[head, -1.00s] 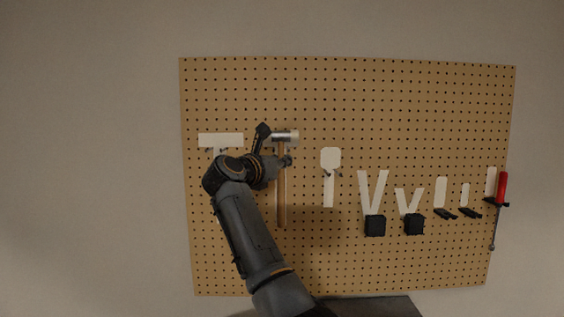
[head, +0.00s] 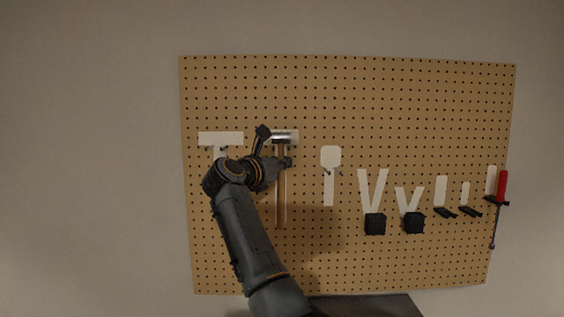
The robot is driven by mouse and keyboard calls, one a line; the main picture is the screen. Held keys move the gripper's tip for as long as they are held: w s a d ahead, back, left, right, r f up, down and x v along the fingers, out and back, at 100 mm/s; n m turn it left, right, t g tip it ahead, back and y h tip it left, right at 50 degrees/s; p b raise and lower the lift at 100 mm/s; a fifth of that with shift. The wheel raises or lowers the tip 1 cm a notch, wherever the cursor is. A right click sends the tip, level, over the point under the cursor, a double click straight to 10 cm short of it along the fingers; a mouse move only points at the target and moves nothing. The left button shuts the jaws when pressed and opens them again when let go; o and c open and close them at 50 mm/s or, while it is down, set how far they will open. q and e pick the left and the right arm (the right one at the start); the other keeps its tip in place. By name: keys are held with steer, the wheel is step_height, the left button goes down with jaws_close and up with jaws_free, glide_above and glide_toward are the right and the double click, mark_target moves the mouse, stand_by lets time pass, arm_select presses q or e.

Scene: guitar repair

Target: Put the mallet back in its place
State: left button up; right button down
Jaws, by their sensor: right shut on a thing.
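The mallet, with a metallic and pale head (head: 285,137) and a long wooden handle (head: 281,205), is upright against the pegboard, head up. It lies over a white painted outline (head: 297,134) that shows only at its edges. My right gripper (head: 286,162) is shut on the upper handle, just below the head. The arm comes up from below and hides the area left of the handle. Whether the head rests on its hooks cannot be made out. My left gripper is not in view.
The pegboard (head: 330,255) bears an empty T-shaped outline (head: 221,138) to the left and a paddle-shaped outline (head: 331,158) to the right. Further right are black holders (head: 375,225) and a red-handled screwdriver (head: 502,187). A dark surface (head: 365,306) lies below.

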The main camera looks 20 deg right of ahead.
stand_by(0.3)
steer(key=c, duration=1.2)
jaws_free()
steer(key=shift+s, duration=0.1)
steer(key=shift+f, duration=0.15)
steer(key=v, duration=0.8)
